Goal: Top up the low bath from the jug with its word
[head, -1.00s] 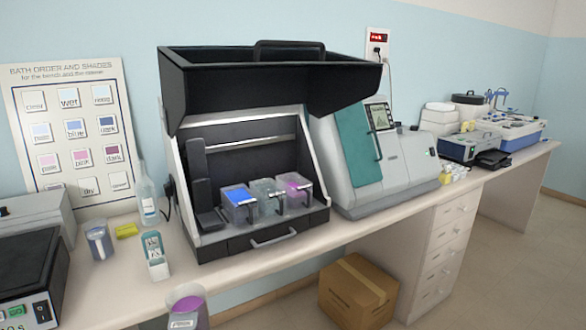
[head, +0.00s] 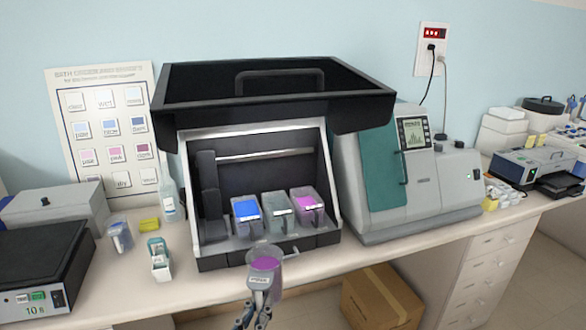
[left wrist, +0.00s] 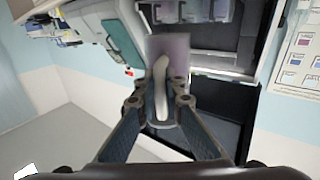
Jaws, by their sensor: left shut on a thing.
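My left gripper (head: 258,300) is shut on the handle of a clear jug (head: 265,264) with pink-purple liquid. The jug is roughly upright in front of the open stainer (head: 215,262), apart from the baths; its label is too small to read surely. The left wrist view shows the fingers (left wrist: 160,103) around the pale handle and the translucent jug (left wrist: 182,50) beyond. Inside the stainer stand a blue bath (head: 247,215), a pale grey-teal bath (head: 279,214) and a magenta bath (head: 308,206), side by side. Their levels are hard to compare. My right gripper is out of view.
The stainer's black lid (head: 280,95) is raised above the baths. A blue-labelled jug (head: 119,236), a teal-and-white container (head: 159,258) and a bottle (head: 171,200) stand to the left. A bath-order chart (head: 108,130) leans behind. A grey machine (head: 420,190) stands right.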

